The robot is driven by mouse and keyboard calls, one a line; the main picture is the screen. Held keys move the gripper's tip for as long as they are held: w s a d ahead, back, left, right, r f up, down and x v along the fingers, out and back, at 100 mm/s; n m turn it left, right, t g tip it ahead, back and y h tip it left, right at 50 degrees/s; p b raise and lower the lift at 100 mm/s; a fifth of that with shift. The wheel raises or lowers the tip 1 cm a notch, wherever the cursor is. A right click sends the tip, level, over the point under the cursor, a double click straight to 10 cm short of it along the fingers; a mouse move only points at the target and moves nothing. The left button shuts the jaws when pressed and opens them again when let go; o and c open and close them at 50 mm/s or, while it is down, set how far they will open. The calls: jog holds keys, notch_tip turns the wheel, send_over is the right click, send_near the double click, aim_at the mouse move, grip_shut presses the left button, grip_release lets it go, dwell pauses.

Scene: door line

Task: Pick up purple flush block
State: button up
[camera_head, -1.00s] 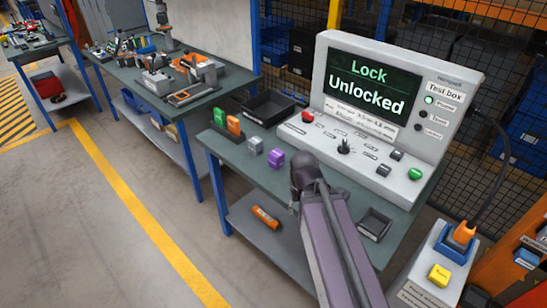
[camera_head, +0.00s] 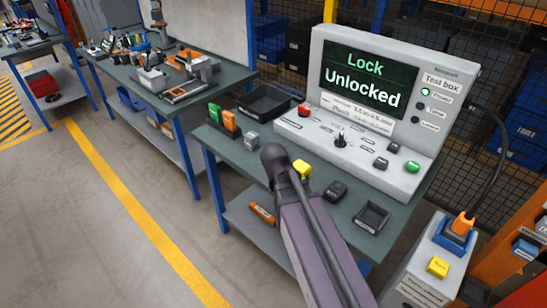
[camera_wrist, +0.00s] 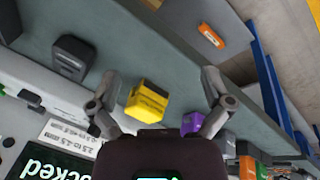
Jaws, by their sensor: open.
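The purple block (camera_wrist: 190,123) shows in the wrist view on the bench, beside the right finger, which partly covers it. In the head view my arm hides it. My gripper (camera_wrist: 162,95) is open, with nothing held. A yellow block (camera_wrist: 147,101) shows between its fingers in the wrist view, closer to the left finger. I cannot tell the height of the fingers above the bench. In the head view the yellow block (camera_head: 302,170) stands just right of my arm.
On the bench (camera_head: 230,153) stand a grey block (camera_head: 251,141), green and orange blocks (camera_head: 231,122), a black block (camera_head: 335,191) and two dark trays (camera_head: 265,104). The test box (camera_head: 385,110) rises behind, reading "Lock Unlocked". An orange item (camera_head: 262,213) lies on the lower shelf.

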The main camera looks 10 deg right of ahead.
jog(key=w+a+m+t+h+b, duration=0.1)
jog(key=w, duration=0.2)
jog(key=w+a+m+t+h+b, duration=0.1)
jog(key=w+h, duration=0.1)
jog(key=w, duration=0.1)
jog(key=w+a+m+t+h+b, duration=0.1)
jog(key=w+m, duration=0.1)
jog(key=w, duration=0.1)
jog(key=shift+w+a+r+h, duration=0.1)
jog(key=shift+w+r+h, duration=0.05)
jog(key=shift+w+h, duration=0.2)
jog(key=w+a+r+m+t+h+b, duration=0.3)
jog(key=w+a+r+m+t, duration=0.1)
jog(key=w+a, duration=0.3)
jog(key=shift+w, duration=0.2)
jog(key=shift+f, duration=0.1)
jog(key=shift+b+x, duration=1.65)
jog(key=shift+x, duration=2.55)
jog(key=shift+d, duration=0.1)
jog(key=shift+b+x, duration=1.1)
jog(key=shift+x, duration=1.5)
jog(key=shift+s, duration=0.1)
